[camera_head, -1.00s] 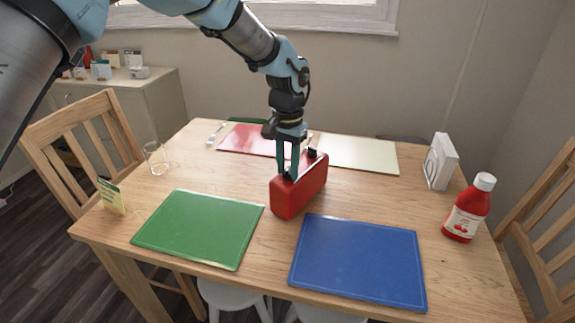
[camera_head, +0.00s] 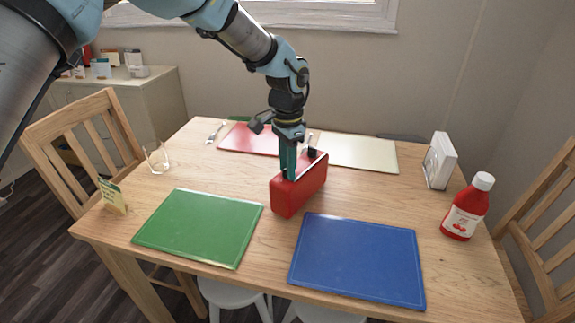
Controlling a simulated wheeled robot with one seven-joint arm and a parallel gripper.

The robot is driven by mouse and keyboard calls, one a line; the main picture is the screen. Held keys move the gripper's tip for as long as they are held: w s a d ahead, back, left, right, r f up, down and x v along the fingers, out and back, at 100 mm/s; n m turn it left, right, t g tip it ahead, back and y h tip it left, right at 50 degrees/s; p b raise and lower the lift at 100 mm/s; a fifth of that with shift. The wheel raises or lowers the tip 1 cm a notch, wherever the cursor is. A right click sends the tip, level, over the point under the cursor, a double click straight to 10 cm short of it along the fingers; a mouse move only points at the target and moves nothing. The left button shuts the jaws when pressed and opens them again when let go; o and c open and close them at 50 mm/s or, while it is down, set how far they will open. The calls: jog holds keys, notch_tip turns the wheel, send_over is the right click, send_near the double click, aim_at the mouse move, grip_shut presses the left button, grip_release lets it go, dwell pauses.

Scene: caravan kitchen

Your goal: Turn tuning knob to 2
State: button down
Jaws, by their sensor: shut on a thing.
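A red box-shaped radio (camera_head: 300,190) stands upright on the wooden table, between the green and blue mats. A black knob (camera_head: 312,153) shows on its top towards the far end. My gripper (camera_head: 289,173) points straight down at the near end of the radio's top, with its fingers close together. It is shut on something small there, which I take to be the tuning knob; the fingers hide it. The number the knob points to cannot be read from this view.
A green mat (camera_head: 198,228) and a blue mat (camera_head: 358,262) lie in front. A red mat (camera_head: 248,139) and a cream mat (camera_head: 356,153) lie behind. A red bottle (camera_head: 467,207) and a white box (camera_head: 440,160) stand at the right; a glass (camera_head: 157,158) is at the left.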

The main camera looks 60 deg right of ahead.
jog(key=c, duration=0.5)
grip_release()
jog(key=shift+c, duration=0.2)
jog(key=shift+r, duration=0.1)
notch_tip(320, 180, up, 11)
jog(key=b, duration=0.2)
jog(key=shift+f, duration=0.2)
jog(key=w+a+f+n, duration=0.1)
jog(key=w+a+n, duration=0.9)
jog(key=w+a, duration=1.55)
jog(key=w+a+f+n+t, duration=0.15)
jog(key=a+n, duration=0.45)
jog(key=a, duration=1.2)
jog(key=s+a+f+n, duration=0.1)
jog(key=s+a+n, duration=0.1)
jog(key=a, duration=0.5)
jog(key=s+a+f+n, duration=0.1)
jog(key=s+a+n, duration=0.2)
jog(key=a, duration=0.4)
jog(key=shift+s+a+n, duration=0.2)
jog(key=shift+s+n, duration=0.05)
jog(key=shift+n, duration=0.45)
